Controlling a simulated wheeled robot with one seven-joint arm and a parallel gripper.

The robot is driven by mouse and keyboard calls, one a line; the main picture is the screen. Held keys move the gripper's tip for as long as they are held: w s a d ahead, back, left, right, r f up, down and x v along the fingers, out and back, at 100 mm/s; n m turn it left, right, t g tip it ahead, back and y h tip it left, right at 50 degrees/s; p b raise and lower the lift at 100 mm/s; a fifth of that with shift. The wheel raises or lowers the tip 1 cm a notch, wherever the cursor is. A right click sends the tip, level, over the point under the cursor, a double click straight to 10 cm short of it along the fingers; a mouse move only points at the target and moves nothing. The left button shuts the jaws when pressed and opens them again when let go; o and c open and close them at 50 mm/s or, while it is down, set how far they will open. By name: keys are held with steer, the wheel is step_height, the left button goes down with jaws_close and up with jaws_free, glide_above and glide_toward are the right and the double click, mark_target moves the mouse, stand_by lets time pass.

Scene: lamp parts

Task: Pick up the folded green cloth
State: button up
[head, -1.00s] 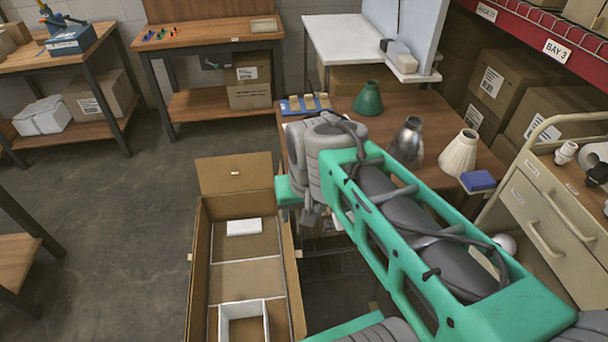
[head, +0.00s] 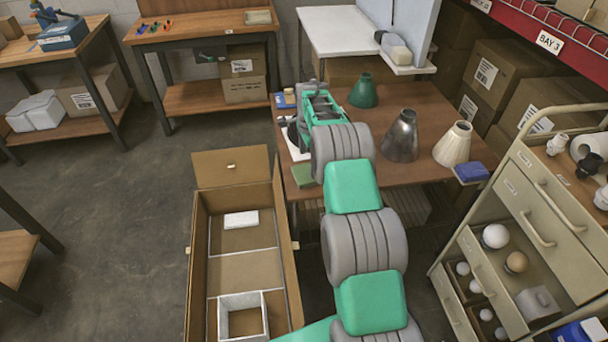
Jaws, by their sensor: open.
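The folded green cloth (head: 304,175) lies flat at the near left corner of the brown work table (head: 385,183). It is a small dark green square, partly next to my arm. My gripper (head: 294,132) is over the left part of the table, farther back than the cloth and apart from it. It is open. Its fingers are small and partly hidden by my arm, and I see nothing held.
A drawer cabinet (head: 540,215) stands right. A long open box (head: 245,268) is on the left.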

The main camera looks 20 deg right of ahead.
mark_target(307, 172)
steer(key=f+p, duration=0.1)
steer(key=f, duration=0.4)
steer(key=shift+a, duration=0.2)
steer(key=shift+c, duration=0.4)
steer(key=c, duration=1)
step_height(307, 172, up, 10)
steer(key=b, duration=0.1)
